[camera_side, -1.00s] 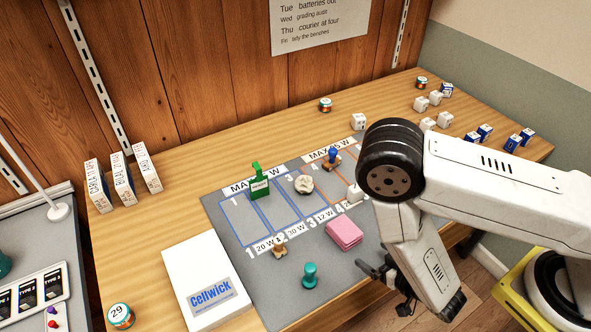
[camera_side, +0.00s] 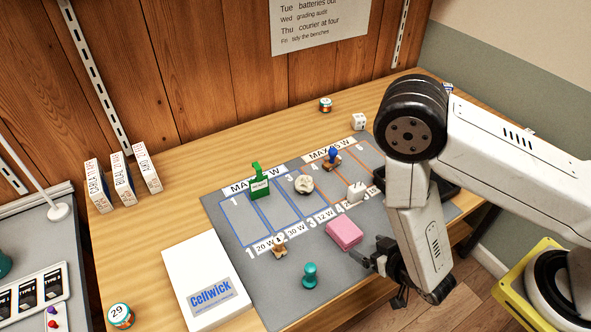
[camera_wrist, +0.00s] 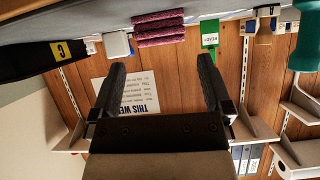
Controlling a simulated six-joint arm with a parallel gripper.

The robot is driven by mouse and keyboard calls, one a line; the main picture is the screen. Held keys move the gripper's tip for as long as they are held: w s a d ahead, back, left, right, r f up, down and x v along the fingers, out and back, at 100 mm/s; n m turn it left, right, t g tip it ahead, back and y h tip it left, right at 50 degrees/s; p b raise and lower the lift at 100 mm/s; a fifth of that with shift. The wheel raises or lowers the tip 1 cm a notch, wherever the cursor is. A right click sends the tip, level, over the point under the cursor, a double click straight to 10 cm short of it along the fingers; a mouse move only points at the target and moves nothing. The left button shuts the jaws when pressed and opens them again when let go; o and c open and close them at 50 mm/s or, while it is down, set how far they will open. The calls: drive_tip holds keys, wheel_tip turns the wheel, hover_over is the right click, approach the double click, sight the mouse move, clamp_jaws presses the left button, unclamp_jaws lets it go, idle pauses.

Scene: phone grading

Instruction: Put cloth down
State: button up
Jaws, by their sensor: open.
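The pink folded cloth (camera_side: 344,233) lies on the grey mat (camera_side: 262,285), in front of the numbered strip. It also shows as a dark pink stack at the top of the wrist view (camera_wrist: 158,28). My gripper (camera_side: 366,262) is just in front and to the right of the cloth, apart from it. In the wrist view my two fingers (camera_wrist: 160,88) are spread with nothing between them.
A teal stamp-like piece (camera_side: 310,275) stands on the mat left of my gripper. A brown piece (camera_side: 279,246), a green bottle-shaped piece (camera_side: 260,184) and a whitish lump (camera_side: 304,184) are also there. A white Cellwick box (camera_side: 207,284) lies at the mat's left edge.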

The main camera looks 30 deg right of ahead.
drive_tip(key=w+r+g, duration=0.2)
drive_tip(key=w+r+m+g, duration=0.1)
drive_tip(key=r, duration=0.1)
drive_tip(key=shift+w+d, duration=0.3)
drive_tip(key=shift+w, duration=0.05)
drive_tip(key=s+d+r+g, duration=0.2)
drive_tip(key=d+r+g, duration=0.1)
drive_tip(key=d+r, duration=0.2)
drive_tip(key=s+d+r+n+g, duration=0.1)
drive_tip(key=s+d+r+g, duration=0.2)
drive_tip(key=r, duration=0.7)
drive_tip(key=shift+s+d, duration=0.15)
drive_tip(key=shift+d, duration=0.9)
drive_tip(key=n+t, duration=0.1)
hover_over(352, 237)
wheel_tip(352, 237, down, 14)
drive_tip(key=shift+d, duration=0.15)
drive_tip(key=shift+f+t, duration=0.3)
drive_tip(key=shift+f, duration=0.05)
drive_tip(key=shift+f, duration=0.1)
